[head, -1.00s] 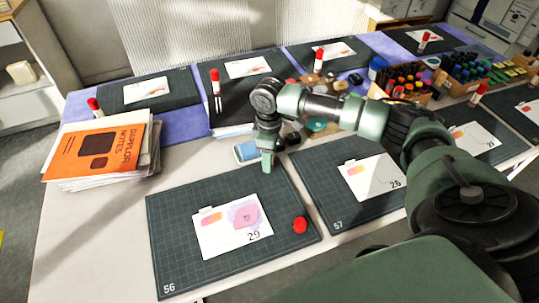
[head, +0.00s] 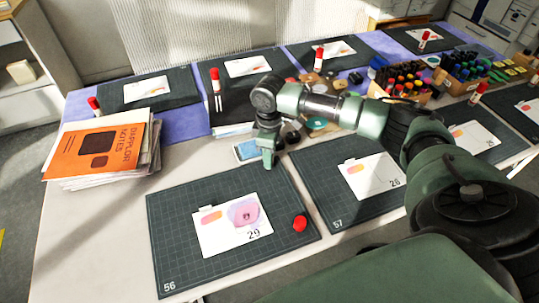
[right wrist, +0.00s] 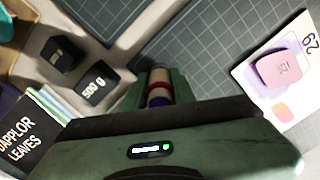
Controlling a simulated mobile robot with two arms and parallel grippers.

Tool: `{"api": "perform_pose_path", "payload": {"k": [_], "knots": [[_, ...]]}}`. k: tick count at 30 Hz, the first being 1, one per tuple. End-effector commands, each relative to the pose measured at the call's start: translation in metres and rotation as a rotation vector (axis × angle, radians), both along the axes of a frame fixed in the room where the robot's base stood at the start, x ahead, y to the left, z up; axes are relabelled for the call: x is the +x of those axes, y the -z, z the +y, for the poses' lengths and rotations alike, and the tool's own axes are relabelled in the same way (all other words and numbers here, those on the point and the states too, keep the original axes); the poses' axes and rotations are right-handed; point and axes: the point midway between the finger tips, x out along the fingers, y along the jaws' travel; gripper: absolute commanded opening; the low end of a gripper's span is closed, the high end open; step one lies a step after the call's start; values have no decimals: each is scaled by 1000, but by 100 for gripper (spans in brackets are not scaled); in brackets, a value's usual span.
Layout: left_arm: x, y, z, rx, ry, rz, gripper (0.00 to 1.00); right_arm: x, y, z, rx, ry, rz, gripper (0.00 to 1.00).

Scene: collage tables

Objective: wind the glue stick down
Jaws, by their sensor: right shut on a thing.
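My right gripper (head: 269,160) is above the back edge of the dark cutting mat (head: 170,240) marked 56. In the right wrist view its jaws (right wrist: 160,100) are shut on a glue stick (right wrist: 158,88), with a pale top and red and purple bands. Its lower part is hidden by the gripper, and in the head view I cannot make it out. A red cap (head: 300,224) lies on the mat's right side. A white card (head: 215,240) marked 29 with a pink piece (head: 246,213) lies on the mat. My left gripper is out of view.
A neighbouring mat (head: 330,215) marked 57 holds another card (head: 370,180). An orange booklet (head: 95,150) tops a paper stack at left. A blue-and-white box (head: 247,150) is just behind my gripper. Red-capped glue sticks (head: 216,80) and marker boxes (head: 405,85) stand farther back.

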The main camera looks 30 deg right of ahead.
Motion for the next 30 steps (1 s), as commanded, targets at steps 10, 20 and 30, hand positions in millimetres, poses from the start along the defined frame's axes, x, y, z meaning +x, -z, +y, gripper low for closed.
{"api": "perform_pose_path", "payload": {"k": [10,20,30], "knots": [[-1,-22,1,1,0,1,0,-1,0,0,1,-291,6,0],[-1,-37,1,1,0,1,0,-1,0,0,0,-581,7,0],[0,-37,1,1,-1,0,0,-1,3,0,0,-641,7,0]]}}
